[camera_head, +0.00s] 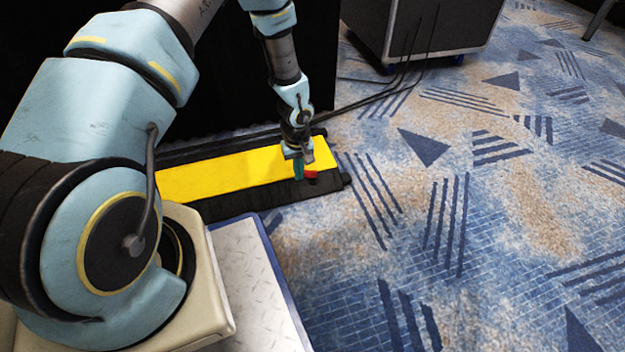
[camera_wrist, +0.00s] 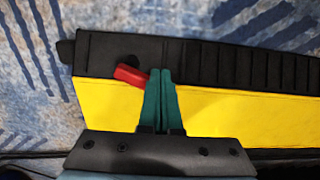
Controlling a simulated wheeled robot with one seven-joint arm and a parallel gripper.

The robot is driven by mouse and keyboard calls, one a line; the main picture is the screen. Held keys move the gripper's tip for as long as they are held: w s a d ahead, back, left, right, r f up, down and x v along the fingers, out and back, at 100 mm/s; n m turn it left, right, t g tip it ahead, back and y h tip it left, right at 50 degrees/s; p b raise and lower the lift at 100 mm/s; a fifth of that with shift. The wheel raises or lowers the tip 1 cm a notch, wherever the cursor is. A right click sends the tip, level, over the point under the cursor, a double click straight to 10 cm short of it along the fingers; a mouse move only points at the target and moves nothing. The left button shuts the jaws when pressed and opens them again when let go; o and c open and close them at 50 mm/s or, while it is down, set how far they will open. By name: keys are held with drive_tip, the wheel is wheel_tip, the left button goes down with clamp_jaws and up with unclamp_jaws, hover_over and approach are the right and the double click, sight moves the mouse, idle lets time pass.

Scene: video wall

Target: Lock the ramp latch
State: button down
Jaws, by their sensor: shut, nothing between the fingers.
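The ramp latch is a small red lever (camera_head: 311,174) near the right end of a yellow and black cable ramp (camera_head: 220,173) on the floor. In the wrist view the red lever (camera_wrist: 131,75) sits at the edge between the ramp's black side and its yellow top, slightly tilted, beside a dark round hole. My gripper (camera_head: 299,172) is over this end of the ramp. In the wrist view its green fingers (camera_wrist: 162,76) are together and empty, just right of the lever. The lever's right end is at the fingers; I cannot tell whether they touch.
A grey wheeled case (camera_head: 440,30) stands at the back. Black cables (camera_head: 375,97) run from the ramp's far end across the carpet. A dark panel (camera_head: 320,60) rises behind the ramp. The patterned carpet (camera_head: 480,220) to the right is clear.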

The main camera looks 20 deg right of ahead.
drive_tip(key=shift+w, duration=0.2)
drive_tip(key=shift+w+d, duration=0.1)
drive_tip(key=shift+w, duration=0.25)
